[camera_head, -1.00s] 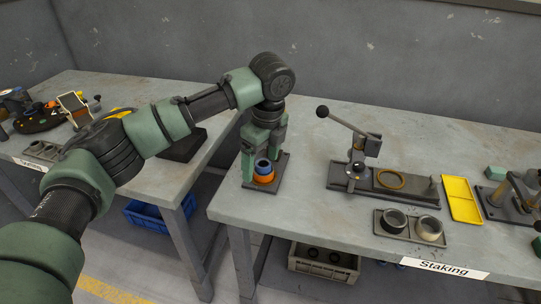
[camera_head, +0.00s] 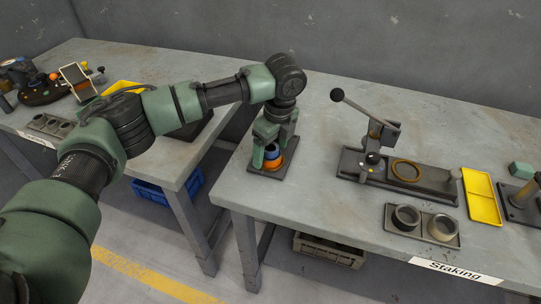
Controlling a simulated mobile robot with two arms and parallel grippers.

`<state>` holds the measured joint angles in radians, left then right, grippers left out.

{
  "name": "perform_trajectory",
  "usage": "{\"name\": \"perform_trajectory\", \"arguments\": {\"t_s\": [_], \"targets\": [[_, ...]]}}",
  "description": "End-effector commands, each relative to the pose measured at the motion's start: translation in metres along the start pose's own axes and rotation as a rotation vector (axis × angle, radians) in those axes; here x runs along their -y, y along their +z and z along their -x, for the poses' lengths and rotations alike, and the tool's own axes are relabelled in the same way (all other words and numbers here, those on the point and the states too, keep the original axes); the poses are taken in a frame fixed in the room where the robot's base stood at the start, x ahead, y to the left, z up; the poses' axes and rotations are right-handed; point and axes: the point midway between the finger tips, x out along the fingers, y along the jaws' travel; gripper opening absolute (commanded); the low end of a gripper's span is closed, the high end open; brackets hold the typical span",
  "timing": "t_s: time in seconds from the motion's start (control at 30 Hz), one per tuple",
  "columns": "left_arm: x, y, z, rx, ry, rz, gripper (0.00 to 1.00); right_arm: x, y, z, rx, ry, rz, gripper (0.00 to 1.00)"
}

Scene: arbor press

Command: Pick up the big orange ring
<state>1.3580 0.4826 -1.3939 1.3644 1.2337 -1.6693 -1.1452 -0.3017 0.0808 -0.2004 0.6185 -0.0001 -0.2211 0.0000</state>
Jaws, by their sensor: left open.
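The big orange ring (camera_head: 271,165) is low in a stack on a dark square base at the left end of the staking bench. A smaller blue ring (camera_head: 271,151) sits above it. My left gripper (camera_head: 268,158) points down over this stack, with its green fingers open around or beside the rings. The fingers hide part of the stack, and I cannot tell whether they touch the orange ring. My right gripper does not show.
To the right stand a lever press (camera_head: 372,160) with a brass-coloured ring (camera_head: 407,171) on its plate, a grey tray (camera_head: 422,236) with two cups, and a yellow tray (camera_head: 482,196). A gap separates this bench from the left one.

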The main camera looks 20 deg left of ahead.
Motion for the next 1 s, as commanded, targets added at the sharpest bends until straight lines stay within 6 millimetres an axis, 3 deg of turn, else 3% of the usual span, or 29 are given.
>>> {"name": "perform_trajectory", "arguments": {"t_s": [0.27, 0.5, 0.8, 1.0], "targets": [[0.000, 0.000, -0.004, 0.000, 0.000, 0.000, 0.79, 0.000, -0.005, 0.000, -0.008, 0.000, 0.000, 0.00], [0.000, 0.000, -0.003, 0.000, 0.000, 0.000, 0.13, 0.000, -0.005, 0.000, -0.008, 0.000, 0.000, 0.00], [0.000, 0.000, -0.001, 0.000, -0.002, 0.000, 0.10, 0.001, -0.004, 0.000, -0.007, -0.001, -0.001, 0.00], [0.001, 0.003, 0.016, -0.001, -0.004, 0.000, 0.10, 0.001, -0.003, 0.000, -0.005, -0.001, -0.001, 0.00]]}}
